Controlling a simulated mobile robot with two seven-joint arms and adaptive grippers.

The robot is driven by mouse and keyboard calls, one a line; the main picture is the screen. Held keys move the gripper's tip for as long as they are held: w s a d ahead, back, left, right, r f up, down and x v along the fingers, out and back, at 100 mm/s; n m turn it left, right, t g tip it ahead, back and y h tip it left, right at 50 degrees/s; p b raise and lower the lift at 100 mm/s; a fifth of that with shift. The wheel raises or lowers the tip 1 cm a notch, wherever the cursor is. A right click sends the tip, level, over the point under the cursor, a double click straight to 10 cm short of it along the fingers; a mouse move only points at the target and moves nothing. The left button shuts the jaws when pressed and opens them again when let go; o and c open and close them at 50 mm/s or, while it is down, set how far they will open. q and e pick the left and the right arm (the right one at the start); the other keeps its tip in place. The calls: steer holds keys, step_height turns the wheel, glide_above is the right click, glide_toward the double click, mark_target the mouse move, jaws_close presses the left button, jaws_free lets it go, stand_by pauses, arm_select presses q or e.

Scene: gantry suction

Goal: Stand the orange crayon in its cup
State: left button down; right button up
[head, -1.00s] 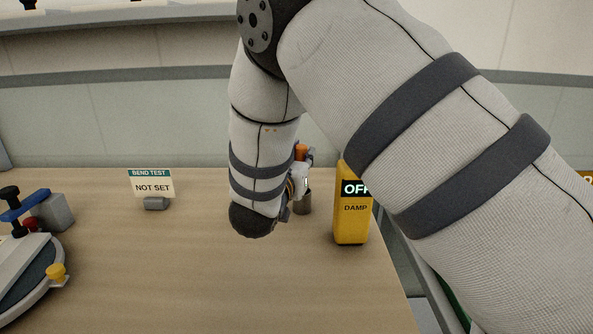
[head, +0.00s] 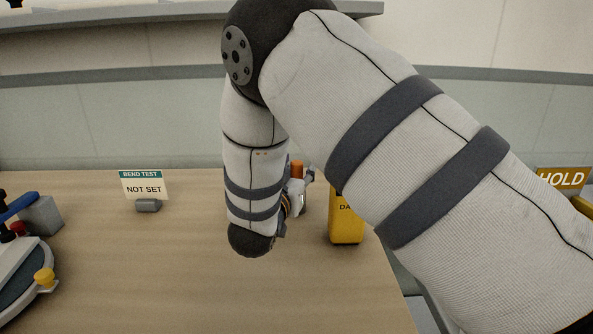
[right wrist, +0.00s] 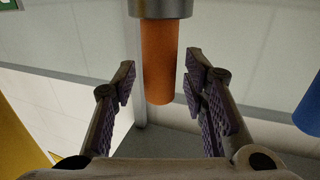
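The orange crayon (right wrist: 160,65) points out of a grey metal cup (right wrist: 161,7) in the right wrist view, apparently upside down there. Its lower part is hidden inside the cup. My right gripper (right wrist: 160,77) is open, with one finger on each side of the crayon and a visible gap to each. In the head view the orange crayon (head: 297,169) shows just right of my forearm, upright. The right gripper is mostly hidden behind that forearm. My left gripper is not in view.
A yellow damp meter (head: 346,226) stands right of the cup, partly behind my arm. A bend test sign (head: 144,188) reads NOT SET. A round fixture (head: 22,275) is at the left. A blue thing (right wrist: 309,106) is beside the gripper. The table's front middle is clear.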

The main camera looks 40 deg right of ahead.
steer(key=v, duration=1.2)
steer(key=shift+p, duration=0.35)
steer(key=shift+f, duration=0.1)
